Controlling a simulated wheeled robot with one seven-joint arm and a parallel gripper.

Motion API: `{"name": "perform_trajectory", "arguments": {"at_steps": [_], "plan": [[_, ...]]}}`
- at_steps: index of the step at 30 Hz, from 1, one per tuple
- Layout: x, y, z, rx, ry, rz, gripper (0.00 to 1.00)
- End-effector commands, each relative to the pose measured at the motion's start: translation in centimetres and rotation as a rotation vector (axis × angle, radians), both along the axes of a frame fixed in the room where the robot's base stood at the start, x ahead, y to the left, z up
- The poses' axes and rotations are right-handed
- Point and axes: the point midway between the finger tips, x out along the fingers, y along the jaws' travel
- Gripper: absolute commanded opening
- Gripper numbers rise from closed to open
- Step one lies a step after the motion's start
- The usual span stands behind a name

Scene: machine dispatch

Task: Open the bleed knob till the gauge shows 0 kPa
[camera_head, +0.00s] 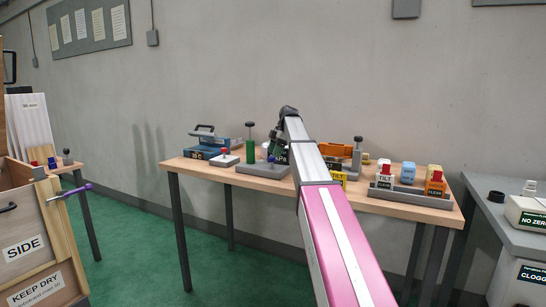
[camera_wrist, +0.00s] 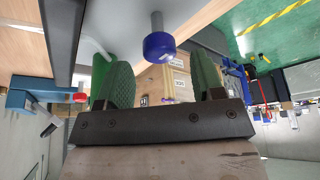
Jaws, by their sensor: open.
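A round blue knob (camera_wrist: 159,46) on a grey stem shows in the wrist view, ahead of my gripper (camera_wrist: 164,74) and between the lines of its two green-padded fingers. The fingers are wide apart with nothing held between them; I cannot tell whether they reach the knob. In the head view a small blue knob (camera_head: 271,158) sits on a grey base (camera_head: 258,170) beside a green post (camera_head: 250,146) with a dark top. My gripper (camera_head: 279,138) is just right of it, mostly hidden by my arm. No gauge face or pressure reading is legible.
Wooden crates stand at far left, a grey bench (camera_head: 508,227) at right.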

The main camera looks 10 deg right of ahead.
Motion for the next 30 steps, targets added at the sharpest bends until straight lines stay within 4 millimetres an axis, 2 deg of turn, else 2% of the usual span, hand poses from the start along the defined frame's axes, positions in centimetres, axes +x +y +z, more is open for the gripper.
{"name": "perform_trajectory", "arguments": {"at_steps": [1, 6, 13, 18, 30], "plan": [[0.3, -0.4, 1.1, 0.000, -0.003, -0.001, 0.62], [0.5, -1.7, 4.1, 0.000, -0.003, -0.001, 0.62], [0.6, -2.8, 6.9, 0.000, -0.001, 0.001, 0.62], [0.6, -3.1, 7.6, 0.000, -0.001, 0.001, 0.62], [0.5, -3.1, 7.6, 0.000, -0.001, 0.000, 0.62]]}}
